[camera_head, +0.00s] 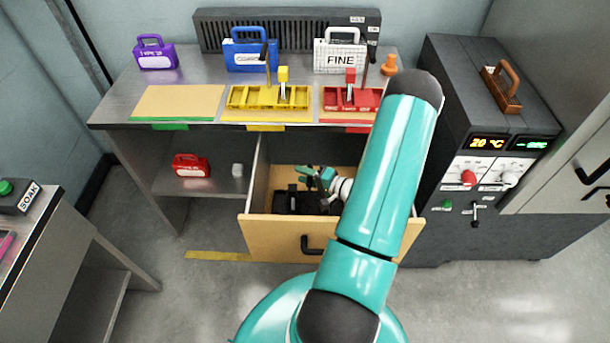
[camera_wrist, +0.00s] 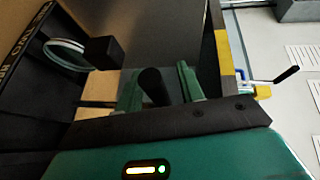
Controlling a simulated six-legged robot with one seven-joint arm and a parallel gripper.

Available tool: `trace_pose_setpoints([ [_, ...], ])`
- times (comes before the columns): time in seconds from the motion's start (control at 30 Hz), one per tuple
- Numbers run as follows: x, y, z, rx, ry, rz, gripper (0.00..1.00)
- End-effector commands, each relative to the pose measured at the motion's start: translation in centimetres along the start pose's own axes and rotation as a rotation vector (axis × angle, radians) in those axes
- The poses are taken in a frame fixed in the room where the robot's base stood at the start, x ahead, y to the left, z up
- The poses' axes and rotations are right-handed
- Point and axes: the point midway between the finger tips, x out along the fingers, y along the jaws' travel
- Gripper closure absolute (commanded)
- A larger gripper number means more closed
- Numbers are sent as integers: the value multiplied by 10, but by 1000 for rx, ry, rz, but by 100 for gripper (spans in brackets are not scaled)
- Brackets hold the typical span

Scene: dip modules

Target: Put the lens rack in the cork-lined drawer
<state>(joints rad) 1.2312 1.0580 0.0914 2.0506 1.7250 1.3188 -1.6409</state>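The drawer (camera_head: 285,229) under the middle bench is pulled open, with a tan front and inside. A low black rack (camera_head: 296,201), which looks like the lens rack, sits inside it at the left of my arm; part is hidden. In the wrist view a round lens (camera_wrist: 66,54) stands beside a dark block and a black lettered wall (camera_wrist: 25,80). My gripper (camera_head: 315,175) is over the drawer, just above the rack. Its green fingers (camera_wrist: 160,85) stand apart on either side of a dark post (camera_wrist: 154,87), with a gap showing at the right finger.
Yellow (camera_head: 268,97) and red (camera_head: 350,100) holders stand on the bench top (camera_head: 212,122) above the drawer. A red case (camera_head: 191,166) and a small white block (camera_head: 238,170) are on the lower shelf. A dark machine (camera_head: 480,130) stands right; floor is clear in front.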

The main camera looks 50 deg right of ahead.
Motion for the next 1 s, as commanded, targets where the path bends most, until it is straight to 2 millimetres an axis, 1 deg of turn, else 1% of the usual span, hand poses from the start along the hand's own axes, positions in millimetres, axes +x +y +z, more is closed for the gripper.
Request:
trace_pose_setpoints([
  [0.3,0,-3,0,0,0,0,62],
  [0.43,-16,-2,-1,1,2,1,62],
  [0.6,-46,-2,-1,1,3,1,62],
  [0.73,-65,-2,-1,1,2,1,62],
  [0.83,-73,-2,0,1,1,0,62],
  [1.0,-76,-2,0,1,0,0,62],
])
